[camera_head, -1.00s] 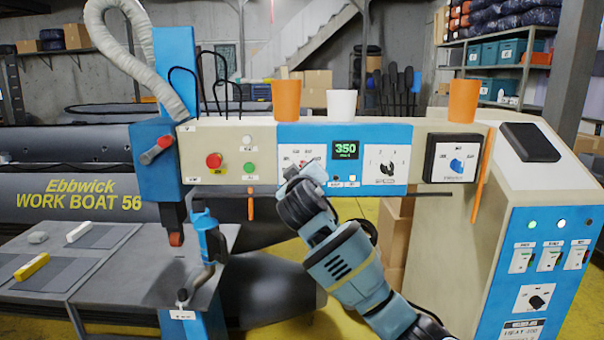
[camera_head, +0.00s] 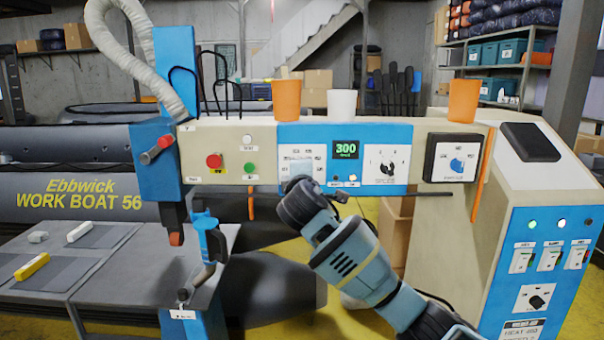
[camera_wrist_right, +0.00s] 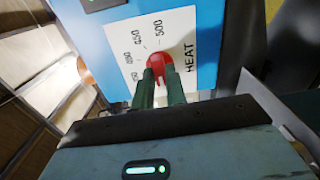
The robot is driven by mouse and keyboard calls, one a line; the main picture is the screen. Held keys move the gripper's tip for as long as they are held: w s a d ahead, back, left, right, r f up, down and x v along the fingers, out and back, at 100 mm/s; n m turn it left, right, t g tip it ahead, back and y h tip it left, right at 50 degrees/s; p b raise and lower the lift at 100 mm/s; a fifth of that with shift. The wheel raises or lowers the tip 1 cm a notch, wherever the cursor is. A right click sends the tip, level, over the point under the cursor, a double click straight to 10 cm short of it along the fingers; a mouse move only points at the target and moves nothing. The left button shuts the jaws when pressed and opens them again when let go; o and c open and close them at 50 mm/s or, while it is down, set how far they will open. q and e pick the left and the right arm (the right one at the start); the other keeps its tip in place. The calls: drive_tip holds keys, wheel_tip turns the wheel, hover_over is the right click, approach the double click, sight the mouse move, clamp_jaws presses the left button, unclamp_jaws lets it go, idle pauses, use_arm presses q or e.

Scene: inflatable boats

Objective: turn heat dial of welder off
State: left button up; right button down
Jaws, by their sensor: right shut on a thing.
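The welder's heat dial (camera_wrist_right: 160,66) is a red knob on a white plate marked HEAT, with numbers such as 450 and 500, in the right wrist view. My right gripper (camera_wrist_right: 160,82) is shut on the dial, one green finger on either side. In the head view my right gripper (camera_head: 298,190) reaches the blue panel (camera_head: 307,134) of the welder and hides the dial. The green display (camera_head: 345,149) beside it reads 300. My left gripper is not in view.
A second dial (camera_head: 386,167) and a blue knob (camera_head: 457,164) sit to the right. Red (camera_head: 214,160) and green (camera_head: 249,167) buttons sit to the left. Orange and white cups (camera_head: 341,102) stand on the beam. A cabinet (camera_head: 500,230) stands at right.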

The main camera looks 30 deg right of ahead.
drive_tip(key=shift+n, duration=0.9)
drive_tip(key=c, duration=1.4)
unclamp_jaws()
drive_tip(key=shift+c, duration=0.2)
drive_tip(key=v, duration=0.8)
drive_tip(key=shift+d, duration=0.1)
